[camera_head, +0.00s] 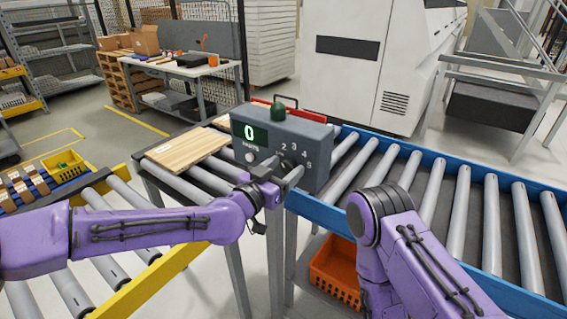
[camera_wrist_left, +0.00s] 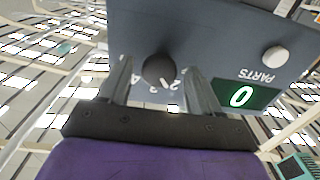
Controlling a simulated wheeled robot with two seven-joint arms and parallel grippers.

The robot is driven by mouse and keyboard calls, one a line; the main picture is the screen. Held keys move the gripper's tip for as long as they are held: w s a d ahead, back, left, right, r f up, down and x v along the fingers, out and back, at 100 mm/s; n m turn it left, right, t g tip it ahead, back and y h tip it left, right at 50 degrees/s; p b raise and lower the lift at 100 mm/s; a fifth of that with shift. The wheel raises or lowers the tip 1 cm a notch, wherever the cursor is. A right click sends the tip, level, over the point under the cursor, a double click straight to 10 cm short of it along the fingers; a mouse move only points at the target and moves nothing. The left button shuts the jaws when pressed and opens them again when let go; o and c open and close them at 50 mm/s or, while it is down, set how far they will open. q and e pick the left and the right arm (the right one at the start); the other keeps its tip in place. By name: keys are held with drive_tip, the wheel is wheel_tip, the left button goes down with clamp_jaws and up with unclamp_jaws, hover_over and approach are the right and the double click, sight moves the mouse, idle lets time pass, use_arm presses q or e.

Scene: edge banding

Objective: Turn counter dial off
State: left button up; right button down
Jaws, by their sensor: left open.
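The grey counter box (camera_head: 312,139) stands on the roller conveyor, with a green display (camera_head: 249,131) reading 0 above the word PARTS. Its dark round dial (camera_head: 289,162) sits among printed numbers and is partly hidden by my left gripper (camera_head: 281,174) in the head view. In the left wrist view the dial (camera_wrist_left: 159,69) lies between the two spread fingers of my left gripper (camera_wrist_left: 158,88), the box appearing upside down. The fingers are open around or just in front of the dial; I cannot tell whether they touch it. My right arm shows, but its gripper is out of view.
A wooden board (camera_head: 187,149) lies on the rollers left of the box. The blue-railed conveyor (camera_head: 460,190) runs right. An orange crate (camera_head: 337,268) sits below.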

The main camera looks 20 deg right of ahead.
use_arm(q)
drive_tip(key=shift+s+d, duration=0.1)
drive_tip(key=c, duration=1)
drive_tip(key=n+b, duration=0.2)
drive_tip(key=shift+f+n+b, duration=0.2)
drive_tip(key=shift+n+b, duration=0.2)
drive_tip(key=n+b, duration=0.1)
drive_tip(key=n, duration=0.2)
drive_tip(key=shift+b, duration=0.4)
drive_tip(key=shift+n+b, duration=0.5)
drive_tip(key=shift+n, duration=0.5)
drive_tip(key=shift+r, duration=0.1)
